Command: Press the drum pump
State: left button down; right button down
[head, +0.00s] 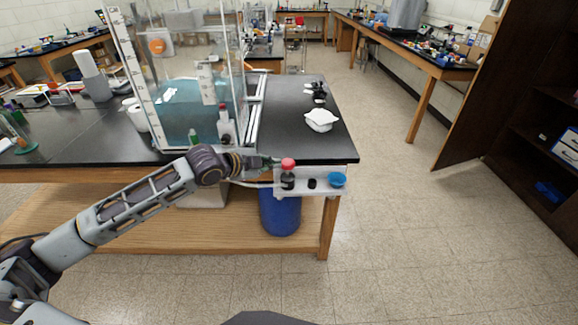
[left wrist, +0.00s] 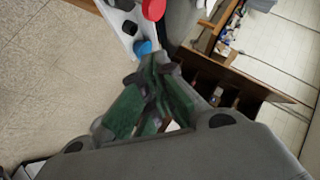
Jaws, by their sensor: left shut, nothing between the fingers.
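A red-topped black knob (head: 288,168), which looks like the drum pump's press head, stands upright on a white shelf (head: 325,190) at the table's front right corner. Its red top also shows at the upper edge of the left wrist view (left wrist: 153,9). A blue drum (head: 280,214) stands below the shelf. My left gripper (head: 272,163) is shut and empty, just left of the red top in the head view. Whether it touches the knob I cannot tell. Its green-padded fingers (left wrist: 156,66) show in the left wrist view. My right gripper is not in view.
A large clear tank (head: 190,110) stands behind my left arm. A crumpled white item (head: 321,120) lies on the black tabletop (head: 290,140). The floor to the right is clear.

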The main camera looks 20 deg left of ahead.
aim_at(288, 165)
pick_arm(q)
jog(key=shift+w, duration=0.15)
jog(key=shift+a+f+x, duration=0.25)
jog(key=shift+a+x, duration=0.15)
jog(key=shift+x, duration=1.7)
jog(key=shift+a+f+x, duration=0.25)
jog(key=shift+a+x, duration=0.15)
jog(key=shift+x, duration=1.7)
jog(key=shift+a+f+x, duration=0.2)
jog(key=shift+a+x, duration=0.15)
jog(key=shift+x, duration=1.7)
jog(key=shift+w, duration=0.2)
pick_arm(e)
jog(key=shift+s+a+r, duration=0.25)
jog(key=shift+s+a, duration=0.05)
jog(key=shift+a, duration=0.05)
pick_arm(q)
jog(key=shift+f, duration=0.1)
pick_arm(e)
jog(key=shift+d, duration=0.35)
